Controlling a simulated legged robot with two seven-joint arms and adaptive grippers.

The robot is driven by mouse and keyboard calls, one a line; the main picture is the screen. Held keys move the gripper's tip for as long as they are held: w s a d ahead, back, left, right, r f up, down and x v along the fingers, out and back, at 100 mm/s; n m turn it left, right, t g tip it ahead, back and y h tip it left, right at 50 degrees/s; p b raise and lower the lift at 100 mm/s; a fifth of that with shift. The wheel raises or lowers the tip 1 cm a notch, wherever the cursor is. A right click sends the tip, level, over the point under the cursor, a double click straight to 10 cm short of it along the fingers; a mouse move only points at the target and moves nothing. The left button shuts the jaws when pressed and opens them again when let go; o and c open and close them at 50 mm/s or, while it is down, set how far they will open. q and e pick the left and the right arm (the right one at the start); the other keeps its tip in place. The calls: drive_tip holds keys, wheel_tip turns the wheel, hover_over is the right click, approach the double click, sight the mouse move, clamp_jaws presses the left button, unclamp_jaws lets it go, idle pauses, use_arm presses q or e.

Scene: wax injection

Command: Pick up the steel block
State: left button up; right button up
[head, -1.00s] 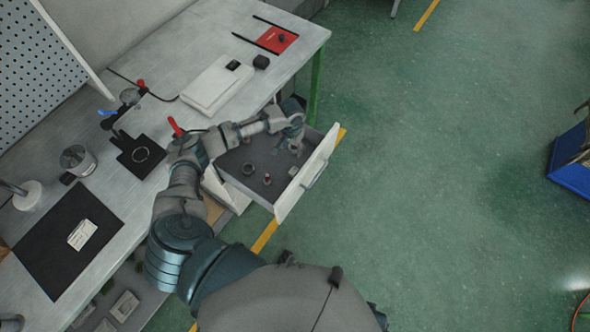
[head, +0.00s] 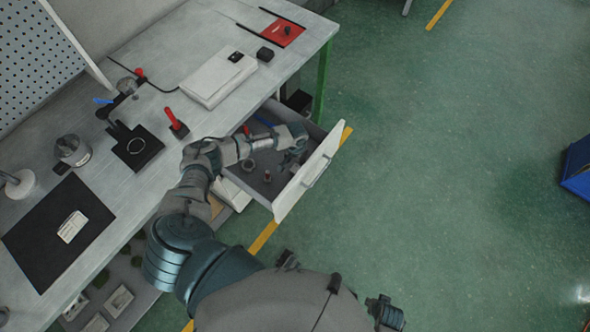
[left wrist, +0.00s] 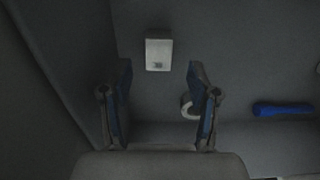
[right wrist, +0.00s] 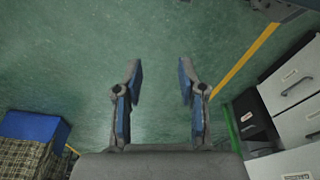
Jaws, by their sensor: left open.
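The steel block shows in the left wrist view as a small pale rectangular block (left wrist: 159,50) lying on the dark floor of the open drawer (head: 305,178). My left gripper (left wrist: 159,72) is open and empty. In that view the block appears beyond and between its fingertips, with no contact visible. In the head view my left gripper (head: 292,143) is inside the drawer near its front panel, and the block is hidden there. My right gripper (right wrist: 160,66) is open and empty above the green floor. It also shows at the bottom of the head view (head: 388,312).
In the left wrist view a pale ring (left wrist: 187,106) lies by the right finger and a blue object (left wrist: 283,108) farther right. The drawer wall (left wrist: 60,90) rises on the left. The workbench (head: 190,130) holds a red-handled tool (head: 175,122) and a black mat (head: 35,240).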

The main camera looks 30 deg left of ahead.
sight(296, 168)
use_arm(q)
drive_tip(key=f, duration=0.2)
drive_tip(key=f+b, duration=0.1)
drive_tip(key=f, duration=0.1)
drive_tip(key=shift+s+d, duration=0.25)
drive_tip(key=shift+d, duration=0.05)
drive_tip(key=shift+a, duration=0.3)
drive_tip(key=shift+a+f, duration=0.15)
drive_tip(key=c, duration=1.1)
drive_tip(key=shift+d, duration=0.2)
clamp_jaws()
use_arm(e)
drive_tip(key=r, duration=0.3)
drive_tip(key=shift+w+r, duration=0.15)
drive_tip(key=shift+w, duration=0.1)
use_arm(q)
drive_tip(key=shift+d+r, duration=0.1)
drive_tip(key=shift+r, duration=0.1)
use_arm(e)
drive_tip(key=shift+d, duration=0.2)
